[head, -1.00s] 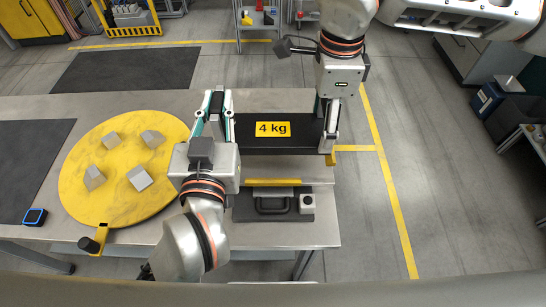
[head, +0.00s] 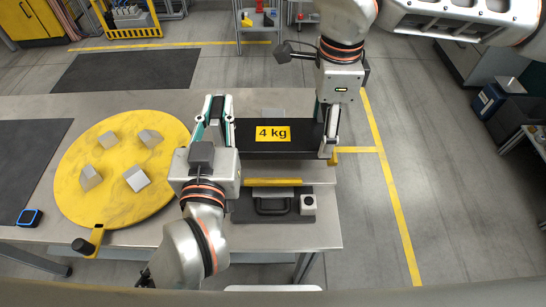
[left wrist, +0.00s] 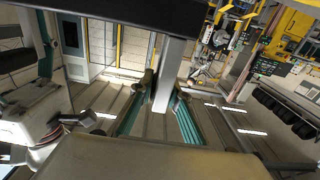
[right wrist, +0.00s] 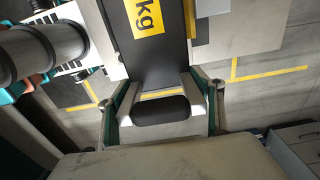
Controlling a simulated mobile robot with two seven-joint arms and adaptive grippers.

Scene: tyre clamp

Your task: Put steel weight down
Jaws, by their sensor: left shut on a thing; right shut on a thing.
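The steel weight is a long black bar with a yellow "4 kg" label (head: 255,150), held crosswise between my two grippers at the right part of the table. My left gripper (head: 215,112) is shut at its left end. In the left wrist view, a pale bar stands between the fingers and the dark weight (left wrist: 130,12) crosses the top. My right gripper (head: 328,142) is shut at its right end; in the right wrist view its fingers lie either side of the dark rounded end grip (right wrist: 160,109). Any gap under the weight is hard to judge.
A yellow round plate (head: 75,150) with several grey blocks and a handle lies left on the steel table (head: 290,234). In front of the weight are a yellow strip (head: 273,182) and a dark base with a black handle (head: 272,206). A blue-edged device (head: 29,217) lies far left.

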